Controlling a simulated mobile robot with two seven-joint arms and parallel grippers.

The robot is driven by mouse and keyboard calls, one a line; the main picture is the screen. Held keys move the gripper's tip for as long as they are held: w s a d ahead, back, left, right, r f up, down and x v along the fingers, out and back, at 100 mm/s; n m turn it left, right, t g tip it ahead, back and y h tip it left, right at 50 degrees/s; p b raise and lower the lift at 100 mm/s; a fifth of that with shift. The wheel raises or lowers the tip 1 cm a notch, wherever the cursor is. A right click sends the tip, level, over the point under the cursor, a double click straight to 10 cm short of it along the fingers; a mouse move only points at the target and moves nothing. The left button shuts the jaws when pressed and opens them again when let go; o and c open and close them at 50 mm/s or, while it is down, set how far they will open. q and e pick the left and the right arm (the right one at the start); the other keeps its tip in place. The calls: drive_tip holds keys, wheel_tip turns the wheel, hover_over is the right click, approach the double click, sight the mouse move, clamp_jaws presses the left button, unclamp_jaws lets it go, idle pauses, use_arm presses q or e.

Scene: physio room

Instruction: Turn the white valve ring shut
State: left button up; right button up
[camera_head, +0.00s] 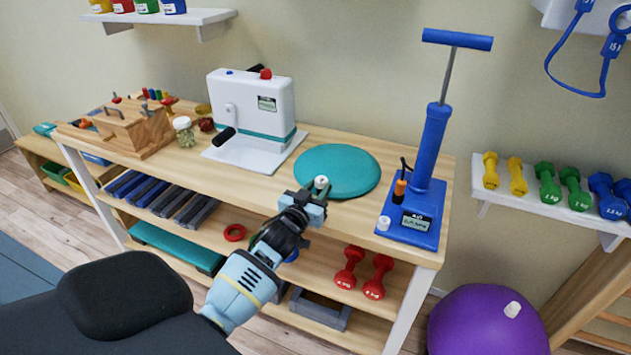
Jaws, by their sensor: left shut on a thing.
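A round teal cushion (345,165) lies flat on the wooden bench top. The small white valve ring (321,182) shows at the cushion's near left edge, between my fingertips. My left gripper (316,193) reaches in from below and is shut on the ring. The fingers hide the ring's lower part, so I cannot tell how far it is turned. My right gripper is not in view.
A blue hand pump (428,150) stands right of the cushion on the bench (390,180). A white machine with a black handle (252,105) stands to its left. A wooden peg box (130,125) is farther left. A purple ball (480,325) sits at lower right.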

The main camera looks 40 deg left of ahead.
use_arm(q)
drive_tip(key=m+h, duration=0.1)
drive_tip(key=m+h+p, duration=0.1)
drive_tip(key=h, duration=0.1)
drive_tip(key=shift+a+r, duration=0.15)
drive_tip(key=shift+a, duration=0.15)
drive_tip(key=shift+a+m+h, duration=0.1)
drive_tip(key=shift+m+h, duration=0.7)
drive_tip(key=shift+h, duration=0.5)
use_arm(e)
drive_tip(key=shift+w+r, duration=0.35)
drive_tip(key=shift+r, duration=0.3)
use_arm(q)
drive_tip(key=shift+m+h, duration=0.3)
drive_tip(key=shift+h, duration=0.2)
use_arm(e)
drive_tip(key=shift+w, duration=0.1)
use_arm(q)
drive_tip(key=o, duration=1)
drive_tip(key=shift+f, duration=0.2)
drive_tip(key=s, duration=0.3)
drive_tip(key=s+a, duration=0.1)
drive_tip(key=s, duration=0.1)
drive_tip(key=shift+s, duration=0.35)
drive_tip(key=shift+s+a, duration=0.1)
drive_tip(key=shift+s, duration=0.85)
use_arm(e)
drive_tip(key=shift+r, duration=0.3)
